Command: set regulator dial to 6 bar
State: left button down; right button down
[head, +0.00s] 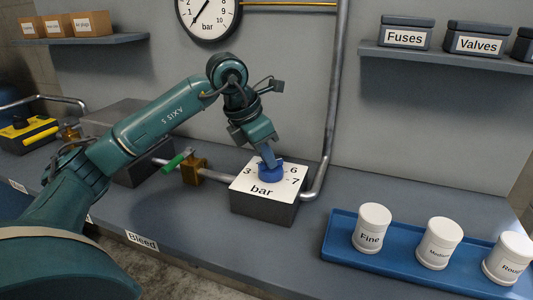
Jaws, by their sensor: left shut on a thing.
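The regulator dial is a blue knob (269,172) on the white top plate (255,188) of a dark box on the bench. The plate carries the word "bar" and the numbers 3, 6 and 7 in view. My left gripper (270,163) comes down on the knob from above and is shut on it. The gripper hides part of the knob and plate, so I cannot tell which number the knob points at. A round bar gauge (208,14) hangs on the wall, cut by the top edge. My right gripper is not in view.
A pipe (330,120) runs down the wall to the box. A brass valve with a green handle (175,162) sits left of it. A blue tray (345,255) with three white jars stands at the right. Shelves (450,58) hold boxes above.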

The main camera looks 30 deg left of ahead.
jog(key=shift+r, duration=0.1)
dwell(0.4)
pick_arm(q)
jog(key=c, duration=1.5)
grip_release()
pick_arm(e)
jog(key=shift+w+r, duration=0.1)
pick_arm(q)
jog(key=shift+r, duration=0.15)
jog(key=p+v, duration=0.1)
jog(key=v, duration=1.2)
jog(key=shift+a+p, duration=0.15)
jog(key=shift+p, duration=0.15)
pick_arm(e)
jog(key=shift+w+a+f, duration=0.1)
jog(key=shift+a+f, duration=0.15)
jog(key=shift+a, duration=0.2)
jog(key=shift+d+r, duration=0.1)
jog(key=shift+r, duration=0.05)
